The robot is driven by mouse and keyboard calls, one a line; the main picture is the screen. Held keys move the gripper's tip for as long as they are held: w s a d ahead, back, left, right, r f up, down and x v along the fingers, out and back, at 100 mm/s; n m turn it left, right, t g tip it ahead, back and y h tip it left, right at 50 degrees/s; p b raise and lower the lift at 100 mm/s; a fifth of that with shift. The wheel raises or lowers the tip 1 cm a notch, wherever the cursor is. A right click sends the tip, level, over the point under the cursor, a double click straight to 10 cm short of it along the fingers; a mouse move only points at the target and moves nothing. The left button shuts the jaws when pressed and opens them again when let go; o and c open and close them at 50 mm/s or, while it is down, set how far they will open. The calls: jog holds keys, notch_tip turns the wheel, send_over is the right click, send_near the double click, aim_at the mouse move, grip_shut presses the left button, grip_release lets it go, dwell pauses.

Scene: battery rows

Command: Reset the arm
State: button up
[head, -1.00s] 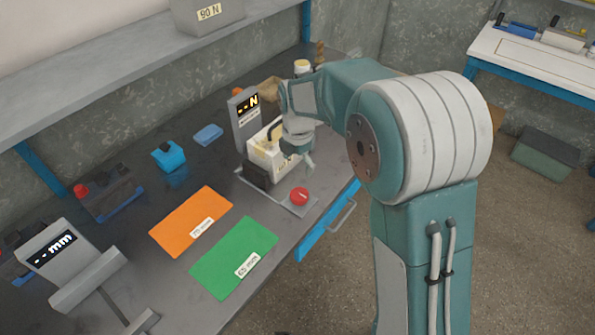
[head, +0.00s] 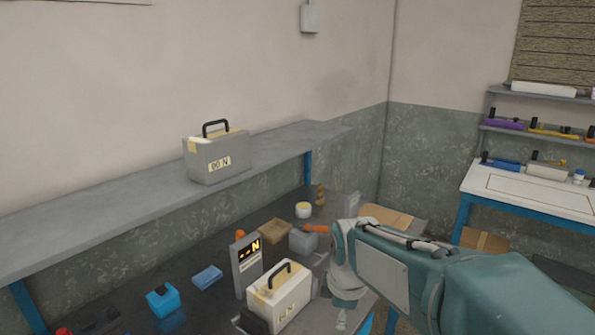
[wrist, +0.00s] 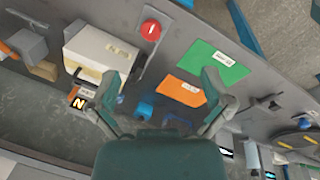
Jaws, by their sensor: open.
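My arm reaches in from the lower right of the head view, bent down toward the bench. My gripper (head: 343,312) hangs just right of a white battery case (head: 281,303) with a black handle, its fingertips partly cut off by the frame. In the wrist view my gripper (wrist: 161,84) has its two fingers spread wide with nothing between them. The white battery case (wrist: 93,50) stands upper left of the fingers there, clear of them.
A display post (head: 246,264) stands behind the case. Blue blocks (head: 163,300) lie left. A grey battery case (head: 216,167) stands on the wall shelf (head: 90,215). A red button (wrist: 151,30), green mat (wrist: 214,62) and orange mat (wrist: 181,91) lie on the bench.

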jog(key=s+d+r+m+t, duration=0.1)
jog(key=s+d+m, duration=0.2)
jog(key=s+m, duration=0.5)
jog(key=s+d+r+m+t, duration=0.2)
jog(key=s+d+m, duration=0.2)
jog(key=s+m, duration=0.4)
jog(key=shift+s+d+r, duration=0.15)
jog(key=shift+s+r, duration=0.1)
jog(key=shift+s, duration=0.4)
